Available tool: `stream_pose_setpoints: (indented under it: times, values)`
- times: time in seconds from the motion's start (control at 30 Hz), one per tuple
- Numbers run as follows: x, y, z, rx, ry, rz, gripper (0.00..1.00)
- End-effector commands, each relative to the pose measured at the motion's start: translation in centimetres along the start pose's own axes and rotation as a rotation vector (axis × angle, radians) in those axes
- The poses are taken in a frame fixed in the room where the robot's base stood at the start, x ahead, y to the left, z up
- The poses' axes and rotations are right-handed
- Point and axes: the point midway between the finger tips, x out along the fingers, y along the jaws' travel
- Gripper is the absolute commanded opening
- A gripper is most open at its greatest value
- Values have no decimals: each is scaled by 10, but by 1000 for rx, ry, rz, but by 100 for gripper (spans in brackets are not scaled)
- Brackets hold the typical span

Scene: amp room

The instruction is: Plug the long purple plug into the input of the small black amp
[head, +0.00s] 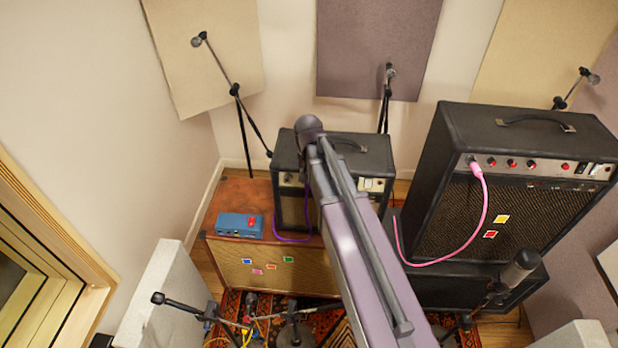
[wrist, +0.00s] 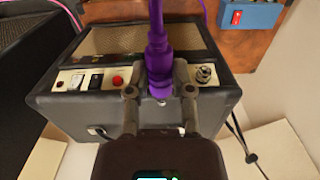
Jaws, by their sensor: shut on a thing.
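The small black amp (head: 345,150) stands on a brown cabinet. In the wrist view the amp (wrist: 130,115) appears upside down, with its control panel facing me. In the head view my arm hides the gripper and plug; a purple cable (head: 290,239) hangs below the amp.
A blue box (head: 240,225) with a red switch sits on the brown cabinet (head: 225,262), left of the amp. A large black amp (head: 540,205) with a pink plug (head: 477,169) in it stands at the right. Microphone stands (head: 238,100) rise behind the small amp.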

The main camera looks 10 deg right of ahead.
Motion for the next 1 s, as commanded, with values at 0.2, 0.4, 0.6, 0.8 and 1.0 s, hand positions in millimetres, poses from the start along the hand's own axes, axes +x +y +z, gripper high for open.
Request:
stream_pose_setpoints:
  times: [0.2, 0.4, 0.6, 0.8, 1.0]
  values:
    - [3, -1, 0, 1, -3, -6, 0]
    - [16, -9, 2, 5, -20, -42, 0]
    - [38, -24, 6, 15, -55, -115, 0]
    - [63, -44, 11, 24, -102, -209, 0]
    - [83, -64, 17, 33, -151, -300, 0]
